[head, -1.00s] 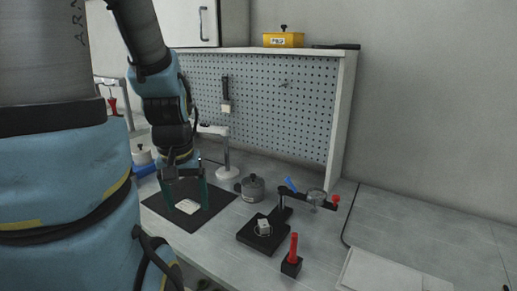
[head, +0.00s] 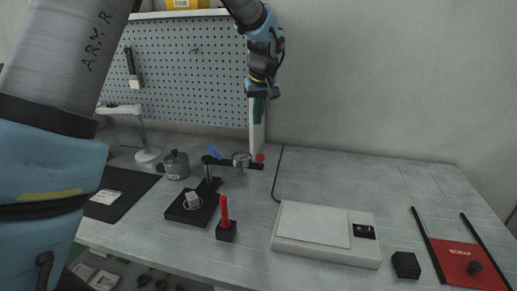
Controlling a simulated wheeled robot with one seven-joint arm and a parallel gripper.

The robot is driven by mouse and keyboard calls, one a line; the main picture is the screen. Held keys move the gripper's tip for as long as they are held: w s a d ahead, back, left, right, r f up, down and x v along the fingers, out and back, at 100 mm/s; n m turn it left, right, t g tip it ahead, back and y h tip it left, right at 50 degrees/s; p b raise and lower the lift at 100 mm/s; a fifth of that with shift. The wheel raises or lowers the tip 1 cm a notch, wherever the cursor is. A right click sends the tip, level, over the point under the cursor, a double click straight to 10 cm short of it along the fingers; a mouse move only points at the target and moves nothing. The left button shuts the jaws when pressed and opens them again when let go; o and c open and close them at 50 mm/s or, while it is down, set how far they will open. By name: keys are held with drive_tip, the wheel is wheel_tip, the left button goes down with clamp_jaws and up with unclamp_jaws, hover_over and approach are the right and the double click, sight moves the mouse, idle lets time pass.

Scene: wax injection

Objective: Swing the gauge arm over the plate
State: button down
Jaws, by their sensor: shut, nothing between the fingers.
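The gauge stand has a square black plate (head: 180,213) with a small pale block (head: 192,201) and a ring on it. A black post rises at the plate's back. The black gauge arm (head: 224,162) extends right from the post, off to the side of the plate. It carries a round dial gauge (head: 241,160) and ends in a red knob (head: 260,158).
A red pin in a black block (head: 226,229) stands just in front of the gauge. A lidded metal pot (head: 175,166) and a white lamp stand (head: 144,140) are behind left. A white scale (head: 325,235) lies right, then a red scrap tray (head: 465,264). The back right is clear.

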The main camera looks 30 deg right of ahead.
wheel_tip(320, 180, down, 10)
drive_tip(key=p, duration=0.5)
drive_tip(key=shift+s, duration=0.3)
drive_tip(key=shift+s, duration=0.15)
